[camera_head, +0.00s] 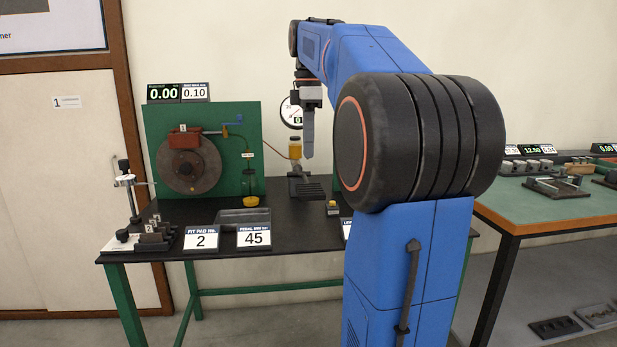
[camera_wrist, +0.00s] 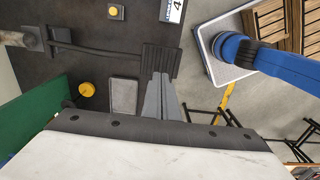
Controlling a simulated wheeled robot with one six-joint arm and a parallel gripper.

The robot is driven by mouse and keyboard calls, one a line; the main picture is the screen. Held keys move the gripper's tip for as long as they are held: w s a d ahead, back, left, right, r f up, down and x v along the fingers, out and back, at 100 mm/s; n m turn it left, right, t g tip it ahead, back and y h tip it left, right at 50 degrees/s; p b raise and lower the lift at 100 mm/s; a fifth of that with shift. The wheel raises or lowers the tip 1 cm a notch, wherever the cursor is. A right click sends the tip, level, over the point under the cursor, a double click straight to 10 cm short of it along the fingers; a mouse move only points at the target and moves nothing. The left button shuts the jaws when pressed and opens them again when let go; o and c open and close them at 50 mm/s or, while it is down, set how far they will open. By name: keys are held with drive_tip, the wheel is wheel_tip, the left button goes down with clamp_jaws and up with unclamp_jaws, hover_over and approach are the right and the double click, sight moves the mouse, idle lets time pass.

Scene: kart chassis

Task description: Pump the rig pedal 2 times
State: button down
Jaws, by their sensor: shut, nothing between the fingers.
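The rig pedal (camera_head: 312,189) is a black ribbed pad low on the dark bench, beside a cylinder with a yellow reservoir (camera_head: 295,149). In the wrist view the pedal pad (camera_wrist: 161,59) sits at the end of a dark arm (camera_wrist: 95,51) and shows just beyond my fingertips. My gripper (camera_head: 309,155) points down above the pedal, with a visible gap in the head view. Its grey fingers (camera_wrist: 160,76) are shut together and empty. A round gauge (camera_head: 291,112) behind my gripper is partly hidden by it.
A green panel with a brake disc (camera_head: 189,165) stands to the left. A grey tray (camera_head: 244,216), number cards (camera_head: 202,239) and a small yellow-topped button (camera_head: 332,208) lie near the bench front. Another bench (camera_head: 545,207) stands at the right.

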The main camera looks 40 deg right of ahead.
sight(309, 189)
wheel_tip(309, 189, down, 8)
drive_tip(key=shift+f, duration=0.2)
idle(0.3)
drive_tip(key=shift+f, duration=0.1)
